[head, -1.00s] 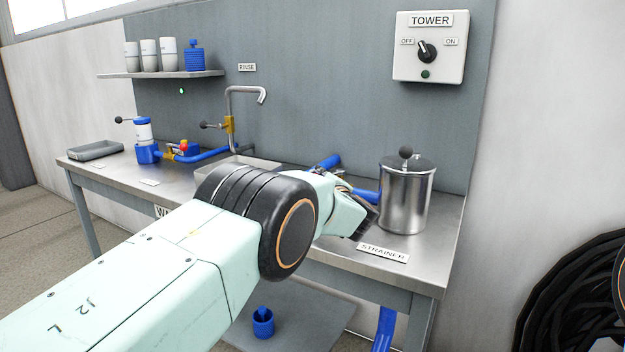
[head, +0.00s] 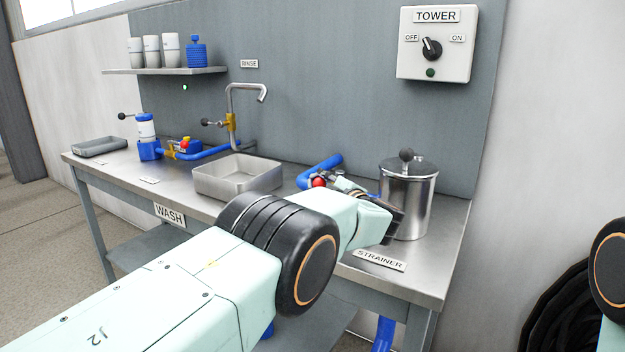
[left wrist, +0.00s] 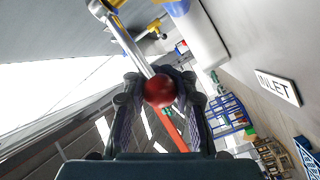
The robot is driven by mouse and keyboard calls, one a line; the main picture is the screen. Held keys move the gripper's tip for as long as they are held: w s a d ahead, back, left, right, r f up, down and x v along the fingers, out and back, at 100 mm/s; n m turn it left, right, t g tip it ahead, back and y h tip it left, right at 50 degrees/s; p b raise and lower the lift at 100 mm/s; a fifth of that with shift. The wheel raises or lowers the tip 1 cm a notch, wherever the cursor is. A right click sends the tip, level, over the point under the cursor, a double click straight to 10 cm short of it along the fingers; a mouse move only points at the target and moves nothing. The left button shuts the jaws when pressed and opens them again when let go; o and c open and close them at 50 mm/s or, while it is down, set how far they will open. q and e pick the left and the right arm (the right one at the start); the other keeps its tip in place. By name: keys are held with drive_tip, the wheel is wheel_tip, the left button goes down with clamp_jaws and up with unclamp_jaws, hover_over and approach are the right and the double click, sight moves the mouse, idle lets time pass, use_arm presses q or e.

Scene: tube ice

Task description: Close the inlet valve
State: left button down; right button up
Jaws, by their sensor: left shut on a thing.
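The inlet valve's lever shows in the left wrist view as a pale rod ending in a red ball (left wrist: 160,90). Yellow fittings (left wrist: 177,7) show near the far part of the rod. A white INLET label (left wrist: 278,87) is to the right. My left gripper (left wrist: 161,82) is shut on the red ball, with a dark finger on each side. In the head view the red ball (head: 319,182) shows at the left side of my left gripper (head: 340,181), in front of a blue pipe (head: 322,168). The valve body is mostly hidden there. My right gripper is out of view.
A steel strainer pot (head: 407,205) stands close to the right of my left gripper. A sink basin (head: 238,190) with a tap (head: 231,125) is to the left. Further left are blue pipework and another red knob (head: 185,145). The TOWER switch box (head: 435,45) hangs above.

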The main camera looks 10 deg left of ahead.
use_arm(q)
drive_tip(key=shift+s+a+f, duration=0.1)
drive_tip(key=shift+s+f, duration=0.05)
drive_tip(key=shift+f, duration=0.15)
drive_tip(key=c, duration=1.6)
unclamp_jaws()
drive_tip(key=shift+o, duration=1.4)
drive_tip(key=shift+r, duration=0.15)
